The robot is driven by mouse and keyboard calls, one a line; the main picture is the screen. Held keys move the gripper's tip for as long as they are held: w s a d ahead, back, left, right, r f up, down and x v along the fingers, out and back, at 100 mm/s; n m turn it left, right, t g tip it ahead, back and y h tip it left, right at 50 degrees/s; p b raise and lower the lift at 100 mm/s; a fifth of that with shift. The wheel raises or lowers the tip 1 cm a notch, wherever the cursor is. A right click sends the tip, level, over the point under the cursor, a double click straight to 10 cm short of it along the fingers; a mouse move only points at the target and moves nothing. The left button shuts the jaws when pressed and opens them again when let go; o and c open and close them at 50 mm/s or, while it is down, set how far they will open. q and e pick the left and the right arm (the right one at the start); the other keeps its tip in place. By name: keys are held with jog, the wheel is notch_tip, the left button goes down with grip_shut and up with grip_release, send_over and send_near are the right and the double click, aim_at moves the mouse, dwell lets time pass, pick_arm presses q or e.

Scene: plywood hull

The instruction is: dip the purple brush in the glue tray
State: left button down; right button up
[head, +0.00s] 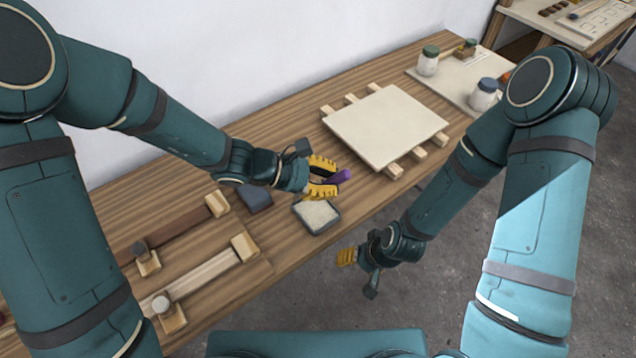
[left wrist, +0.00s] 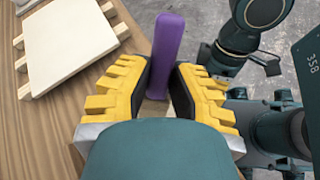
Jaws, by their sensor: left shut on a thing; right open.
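My left gripper (head: 325,178) is shut on the purple brush (head: 341,177), above the workbench. In the left wrist view the brush's purple handle (left wrist: 167,40) stands up between the yellow fingers (left wrist: 168,92); its lower end is mostly hidden. The glue tray (head: 317,215) is a small dark-rimmed tray with pale contents. It sits on the bench just below the left gripper in the head view. I cannot tell how high the brush is over it. My right gripper (head: 348,257) is open and empty, off the bench's front edge over the floor.
A pale square panel (head: 386,125) lies on wooden strips right of the tray. A dark block (head: 255,197) lies left of the tray. Two clamped bars (head: 205,280) are at the bench's left. Jars (head: 428,60) stand on a board at the far right end.

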pick_arm(q)
jog(key=shift+f+b, duration=2.1)
jog(key=shift+f, duration=0.8)
jog(key=shift+f+b, duration=0.65)
jog(key=shift+b, duration=0.15)
dwell(0.4)
jog(key=shift+r+p, duration=2.7)
jog(key=shift+r, duration=0.95)
